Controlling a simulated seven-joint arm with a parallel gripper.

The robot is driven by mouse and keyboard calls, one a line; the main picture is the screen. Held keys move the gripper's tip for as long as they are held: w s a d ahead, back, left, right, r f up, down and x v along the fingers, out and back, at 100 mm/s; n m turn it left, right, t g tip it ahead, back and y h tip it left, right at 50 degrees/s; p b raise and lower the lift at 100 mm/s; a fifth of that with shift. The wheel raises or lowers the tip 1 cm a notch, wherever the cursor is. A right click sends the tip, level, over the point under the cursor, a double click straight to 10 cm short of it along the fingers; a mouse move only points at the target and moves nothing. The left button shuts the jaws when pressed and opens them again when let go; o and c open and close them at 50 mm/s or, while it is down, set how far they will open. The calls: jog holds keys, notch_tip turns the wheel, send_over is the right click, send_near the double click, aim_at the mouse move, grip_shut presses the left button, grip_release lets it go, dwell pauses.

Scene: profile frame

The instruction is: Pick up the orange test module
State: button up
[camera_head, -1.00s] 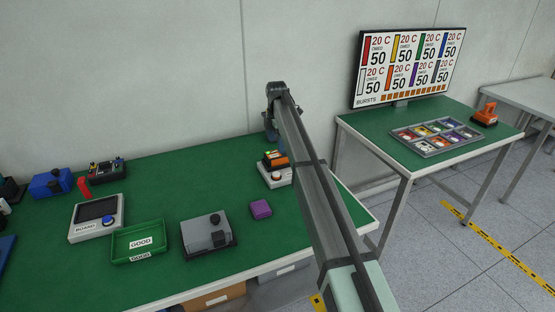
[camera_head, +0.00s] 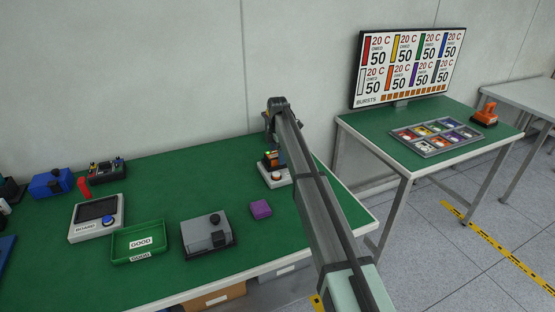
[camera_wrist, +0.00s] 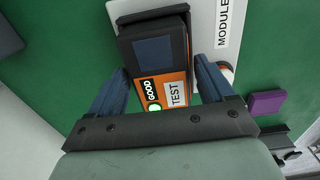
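The orange test module (camera_wrist: 175,95) has a dark block on its top, a label reading TEST and a small display reading GOOD. It sits on a white base marked MODULE (camera_wrist: 230,25), and it also shows in the head view (camera_head: 282,160), partly covered by my gripper. My gripper (camera_wrist: 160,72) is over it in the wrist view, with its two blue-grey fingers spread on either side of the module. A gap shows beside the lower orange part. The fingertips' exact contact and depth are hard to see.
A purple block (camera_head: 260,209) and a grey device (camera_head: 207,234) stand nearby on the green bench. A green GOOD tray (camera_head: 140,260) and a BOARD unit (camera_head: 96,218) are further left. The right table holds a screen (camera_head: 408,67) and a sorted tray (camera_head: 398,135).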

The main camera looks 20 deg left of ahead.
aim_at(277, 153)
jog(key=c, duration=1)
notch_tip(277, 153, up, 10)
dwell(0.4)
